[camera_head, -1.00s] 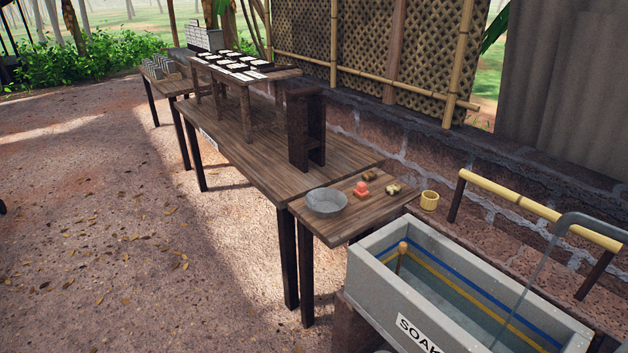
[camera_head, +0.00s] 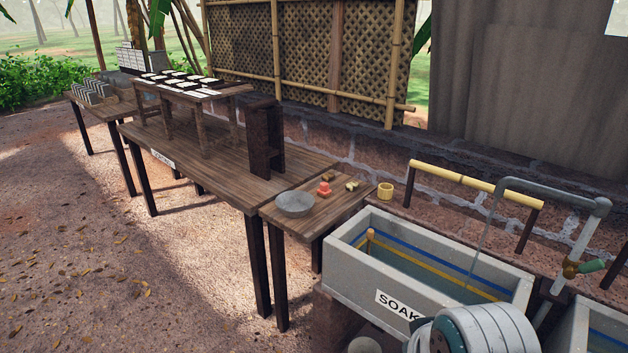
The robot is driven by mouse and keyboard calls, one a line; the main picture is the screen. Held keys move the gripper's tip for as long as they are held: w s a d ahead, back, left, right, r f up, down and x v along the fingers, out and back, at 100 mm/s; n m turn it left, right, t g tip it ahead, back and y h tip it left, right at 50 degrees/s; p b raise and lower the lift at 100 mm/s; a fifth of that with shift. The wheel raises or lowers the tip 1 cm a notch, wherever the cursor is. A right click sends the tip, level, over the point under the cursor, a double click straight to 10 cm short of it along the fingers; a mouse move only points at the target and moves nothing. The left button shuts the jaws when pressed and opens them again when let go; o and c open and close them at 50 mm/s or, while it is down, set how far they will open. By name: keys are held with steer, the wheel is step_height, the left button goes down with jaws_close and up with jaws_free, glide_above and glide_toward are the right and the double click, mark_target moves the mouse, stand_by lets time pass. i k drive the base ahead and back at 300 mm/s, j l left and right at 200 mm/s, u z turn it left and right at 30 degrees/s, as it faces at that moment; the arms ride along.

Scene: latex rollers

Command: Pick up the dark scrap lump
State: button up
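Small lumps lie on the small wooden table (camera_head: 318,222) to the right of the long table. One is a brownish lump (camera_head: 328,178) at the back; it is too small to tell if it is the dark scrap lump. A yellowish-brown lump or pair of lumps (camera_head: 351,186) lies to its right. An orange-red piece (camera_head: 324,189) sits in front of them. A grey round bowl (camera_head: 295,204) stands at the table's left side. My gripper is not in view.
A grey soaking trough (camera_head: 345,262) with water stands right of the small table, below a bent pipe (camera_head: 550,192). A white ribbed round object (camera_head: 485,330) fills the lower right. A yellow cup (camera_head: 385,190) stands behind the trough. Open ground (camera_head: 120,270) lies at left.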

mark_target(328, 177)
steer(key=i+j, duration=0.2)
steer(key=j, duration=0.15)
steer(key=i+j+z, duration=0.15)
steer(key=j, duration=0.25)
steer(key=i+j+z, duration=0.2)
steer(key=j, duration=0.15)
steer(key=i+j+z, duration=0.15)
steer(key=j, duration=0.25)
steer(key=i+j+z, duration=0.2)
steer(key=j, duration=0.15)
steer(key=j+z, duration=0.15)
steer(key=j, duration=0.25)
steer(key=i+j+z, duration=0.2)
steer(key=j, duration=0.25)
steer(key=i+j+z, duration=0.1)
steer(key=j+z, duration=0.4)
steer(key=j, duration=0.55)
steer(key=j+z, duration=0.5)
steer(key=j, duration=0.55)
steer(key=i+j, duration=0.15)
steer(key=j, duration=0.15)
steer(key=i+j+z, duration=0.15)
steer(key=j, duration=0.15)
steer(key=i+j, duration=0.15)
steer(key=j, duration=0.2)
steer(key=z, duration=0.05)
